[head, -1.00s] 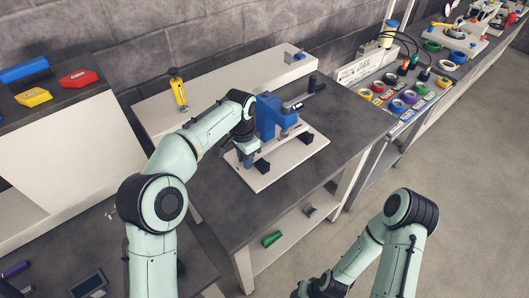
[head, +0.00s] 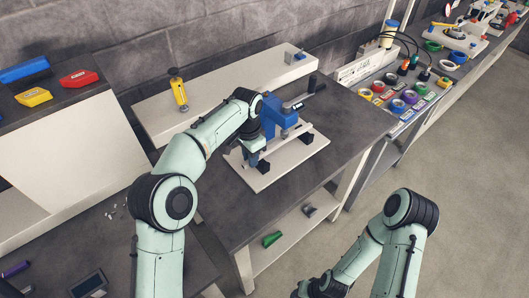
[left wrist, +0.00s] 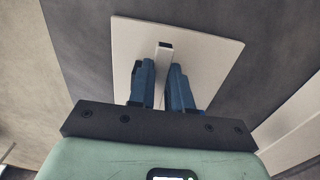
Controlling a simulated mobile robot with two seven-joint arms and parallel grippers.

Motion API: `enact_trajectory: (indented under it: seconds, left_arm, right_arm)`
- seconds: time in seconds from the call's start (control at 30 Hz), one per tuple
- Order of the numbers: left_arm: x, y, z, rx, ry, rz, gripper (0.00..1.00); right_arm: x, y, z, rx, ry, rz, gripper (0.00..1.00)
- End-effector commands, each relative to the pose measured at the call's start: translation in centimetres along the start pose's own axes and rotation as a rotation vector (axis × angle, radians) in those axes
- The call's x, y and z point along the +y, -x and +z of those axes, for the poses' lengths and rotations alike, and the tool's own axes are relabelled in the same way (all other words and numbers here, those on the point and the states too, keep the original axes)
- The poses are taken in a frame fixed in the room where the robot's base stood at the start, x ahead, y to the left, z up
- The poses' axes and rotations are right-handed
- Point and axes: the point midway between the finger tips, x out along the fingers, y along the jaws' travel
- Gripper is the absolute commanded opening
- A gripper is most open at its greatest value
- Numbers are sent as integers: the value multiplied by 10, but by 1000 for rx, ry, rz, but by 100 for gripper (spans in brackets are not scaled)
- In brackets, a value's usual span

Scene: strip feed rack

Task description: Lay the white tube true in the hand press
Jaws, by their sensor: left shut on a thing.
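The blue hand press (head: 278,118) stands on its pale base plate (head: 262,184) on the dark bench, with a black rest block at each side. My left gripper (left wrist: 158,68) is shut on the white tube (left wrist: 163,66), which shows between the blue fingers with its dark open end pointing away. In the left wrist view a pale plate lies beneath the fingers. I cannot tell whether the tube touches the press. My right gripper is not visible; only its arm shows at the bottom.
A pale raised shelf with a yellow-handled tool (head: 179,90) runs behind the press. A green piece (head: 272,239) and a grey piece (head: 309,210) lie on the lower shelf. Coloured rings (head: 397,105) sit on the right bench. The bench right of the press is clear.

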Motion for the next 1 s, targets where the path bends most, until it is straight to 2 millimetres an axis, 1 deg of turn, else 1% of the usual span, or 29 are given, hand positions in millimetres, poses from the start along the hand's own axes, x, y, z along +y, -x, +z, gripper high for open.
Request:
enact_trajectory:
  seconds: [0.5, 0.53, 0.6, 0.87, 1.0]
  left_arm:
    - [0, -3, 0, 3, 0, -1, 0]
    - [0, -3, 0, 3, 0, -1, 28]
    - [0, -3, 0, 2, 0, -1, 48]
    - [0, -4, 0, 0, 0, 0, 48]
    - [0, 3, 0, 1, 0, -1, 48]
  right_arm:
    - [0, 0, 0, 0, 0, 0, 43]
    - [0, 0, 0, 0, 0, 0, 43]
    - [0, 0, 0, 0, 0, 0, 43]
    - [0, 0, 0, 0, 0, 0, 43]
    - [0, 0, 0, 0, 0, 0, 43]
